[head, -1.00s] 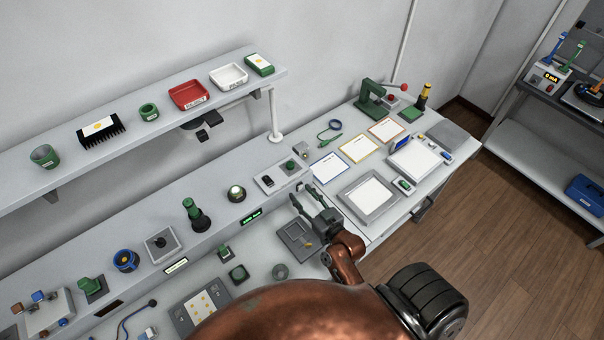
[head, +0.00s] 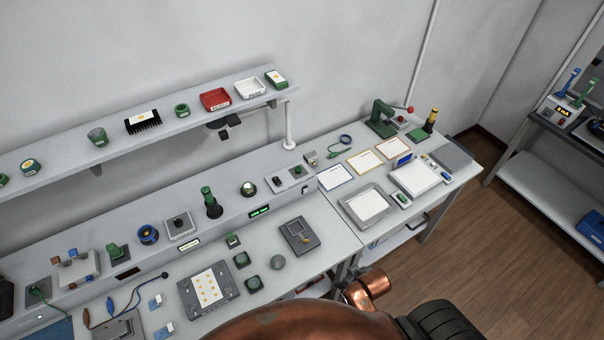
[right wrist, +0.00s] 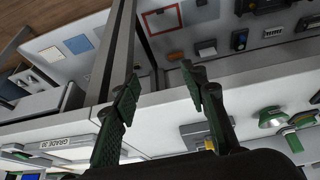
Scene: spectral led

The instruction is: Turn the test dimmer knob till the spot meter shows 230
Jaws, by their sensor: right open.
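On the riser in the head view, a black knob on a square grey plate (head: 181,224) stands above a pale lit readout (head: 189,243). A small panel (head: 288,179) to the right carries a green knob (head: 297,170), with a green lit display (head: 260,211) to its lower left. I cannot tell which knob is the test dimmer or which display is the spot meter, and the digits are too small to read. My right gripper (right wrist: 160,82) is open and empty in the right wrist view, by the bench edge. My left gripper is out of view.
A green post (head: 210,203) and a round lamp (head: 248,188) stand on the riser. A grey tray (head: 300,237) and a pad with yellow dots (head: 208,290) lie on the bench. A shelf (head: 60,160) with bins overhangs behind. The bench right of the pad has some free room.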

